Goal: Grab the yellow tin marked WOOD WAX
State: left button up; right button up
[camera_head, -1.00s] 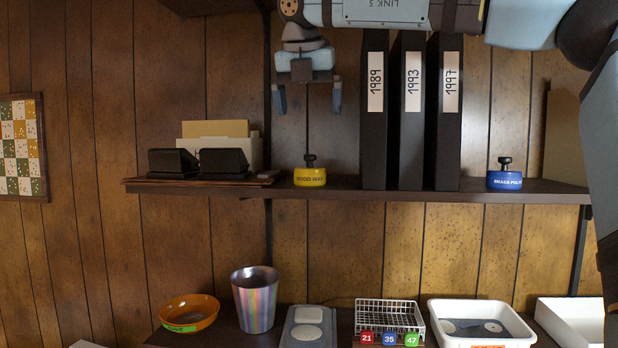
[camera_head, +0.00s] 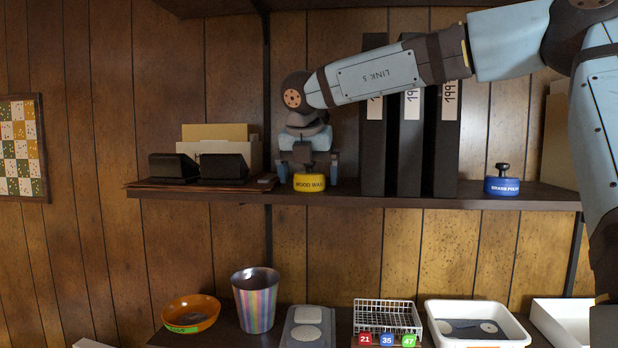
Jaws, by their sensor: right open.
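The yellow tin (camera_head: 309,183) marked WOOD WAX stands upright on the wall shelf, left of the black binders. My right gripper (camera_head: 308,178) points down over it, open, with one finger on each side of the tin. The gripper hides the tin's dark top knob. I cannot tell whether the fingers touch the tin. My left gripper is not in view.
Black binders (camera_head: 411,150) stand right of the tin, partly behind my right arm. A blue tin (camera_head: 502,184) stands further right. Dark holders (camera_head: 223,167) sit left on the shelf (camera_head: 330,197). Below are a striped cup (camera_head: 256,302), an orange bowl (camera_head: 190,312) and a wire basket (camera_head: 388,316).

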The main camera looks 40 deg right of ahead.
jog(key=shift+d+f, duration=0.1)
jog(key=shift+f, duration=0.05)
jog(key=shift+s, duration=0.1)
jog(key=shift+c, duration=0.5)
jog(key=c, duration=0.9)
jog(key=shift+r, duration=0.2)
jog(key=shift+c, duration=0.2)
